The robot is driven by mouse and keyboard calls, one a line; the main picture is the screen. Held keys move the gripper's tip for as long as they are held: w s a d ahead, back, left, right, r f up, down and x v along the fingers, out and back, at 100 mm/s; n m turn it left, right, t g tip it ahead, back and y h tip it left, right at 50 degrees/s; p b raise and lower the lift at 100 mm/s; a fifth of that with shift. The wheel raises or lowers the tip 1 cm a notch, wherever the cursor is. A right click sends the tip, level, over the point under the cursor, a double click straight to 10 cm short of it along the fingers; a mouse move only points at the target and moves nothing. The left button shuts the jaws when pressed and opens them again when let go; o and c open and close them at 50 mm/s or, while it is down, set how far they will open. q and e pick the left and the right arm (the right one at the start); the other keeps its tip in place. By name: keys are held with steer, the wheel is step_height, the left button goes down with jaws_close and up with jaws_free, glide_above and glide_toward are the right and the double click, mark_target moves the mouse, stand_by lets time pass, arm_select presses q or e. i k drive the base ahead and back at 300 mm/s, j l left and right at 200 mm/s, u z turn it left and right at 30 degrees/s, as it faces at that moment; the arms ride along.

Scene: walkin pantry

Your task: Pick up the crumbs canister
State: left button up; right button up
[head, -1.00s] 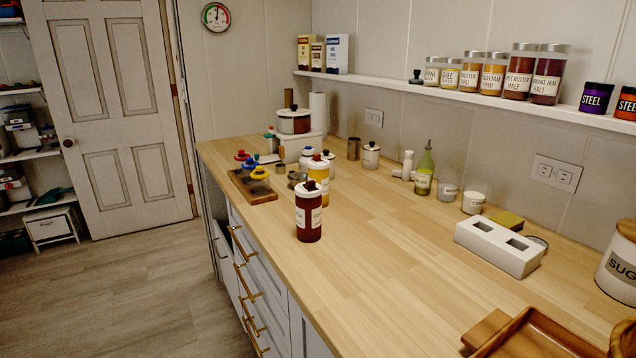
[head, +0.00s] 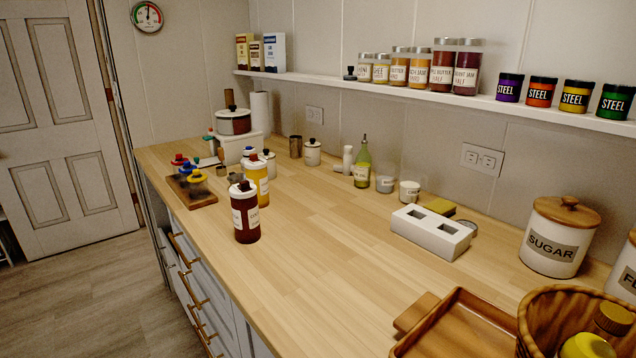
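No label that I can read as crumbs shows. A white sugar canister (head: 555,238) with a wooden lid stands at the right of the counter. A second white canister (head: 628,272) is cut off by the right edge, and its label shows only the first letters, "FL". A small white lidded canister (head: 312,153) stands near the wall further back, its label too small to read. A small white cup (head: 409,192) has a label that I cannot read in full. Neither of my grippers is in view.
A wooden counter (head: 310,260) runs along the wall, its middle clear. A dark red bottle (head: 245,218) stands near its front edge. A white slotted block (head: 430,232), a wooden tray (head: 455,335) and a wooden basket (head: 545,318) are on the right. Jars line the shelf (head: 480,103) above.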

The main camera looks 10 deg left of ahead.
mark_target(256, 172)
steer(key=i+j+z, duration=0.1)
steer(key=z, duration=0.4)
steer(key=j+z, duration=0.2)
steer(key=z, duration=0.25)
steer(key=j+z, duration=0.2)
steer(key=z, duration=0.3)
steer(key=j+z, duration=0.35)
steer(key=j, duration=0.15)
steer(key=k+j+z, duration=0.15)
steer(key=j+z, duration=0.25)
steer(key=k+j+z, duration=0.1)
steer(key=j, duration=0.25)
steer(key=k+j+z, duration=0.1)
steer(key=j, duration=0.3)
steer(key=k+j+z, duration=0.1)
steer(key=j, duration=0.25)
steer(key=k, duration=0.1)
